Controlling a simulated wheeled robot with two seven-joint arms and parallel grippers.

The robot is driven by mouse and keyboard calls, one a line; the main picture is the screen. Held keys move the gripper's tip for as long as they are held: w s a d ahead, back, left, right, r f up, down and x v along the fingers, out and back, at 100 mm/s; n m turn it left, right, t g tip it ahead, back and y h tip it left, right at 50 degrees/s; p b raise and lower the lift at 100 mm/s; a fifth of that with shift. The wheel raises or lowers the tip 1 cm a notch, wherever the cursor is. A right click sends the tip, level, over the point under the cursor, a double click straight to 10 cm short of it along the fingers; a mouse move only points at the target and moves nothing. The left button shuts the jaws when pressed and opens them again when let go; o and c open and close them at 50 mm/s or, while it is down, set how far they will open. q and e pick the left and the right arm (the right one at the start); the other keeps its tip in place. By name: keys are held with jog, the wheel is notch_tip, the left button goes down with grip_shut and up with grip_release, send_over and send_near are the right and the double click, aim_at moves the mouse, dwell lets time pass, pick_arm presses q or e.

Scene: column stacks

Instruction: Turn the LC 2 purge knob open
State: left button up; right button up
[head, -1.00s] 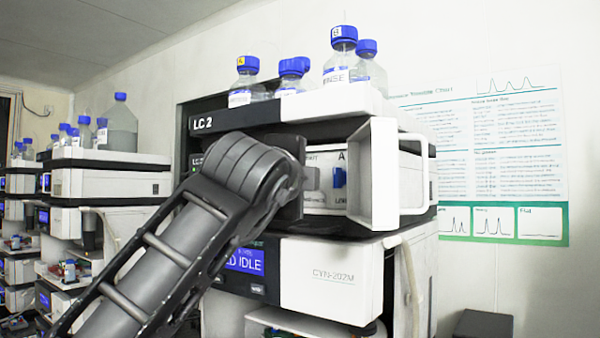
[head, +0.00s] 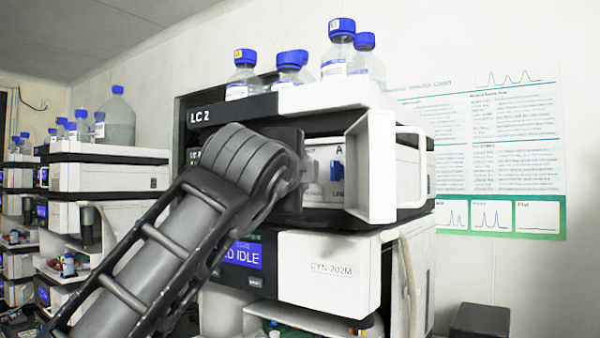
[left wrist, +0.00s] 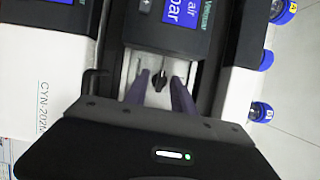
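LC 2 is the near instrument stack, with its name on the top module (head: 232,112). My left arm comes in from the left, and its gripper (left wrist: 160,82) faces the open front compartment. In the left wrist view the two fingers are apart, with a small black knob (left wrist: 159,80) between their tips on a pale panel. Gaps show on both sides of the knob, so the fingers do not appear to grip it. In the head view my arm hides the knob and the fingertips. A blue part (head: 337,171) shows below a letter A on the panel. My right gripper is not in view.
An open white door (head: 371,170) stands out right of the compartment. Blue-capped bottles (head: 338,50) stand on top of the stack. Other stacks (head: 105,178) stand at left.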

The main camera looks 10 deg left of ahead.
pick_arm(q)
jog(key=s+b, duration=0.2)
jog(key=s, duration=0.5)
jog(key=shift+s+b, duration=0.35)
jog(key=shift+d+f, duration=0.1)
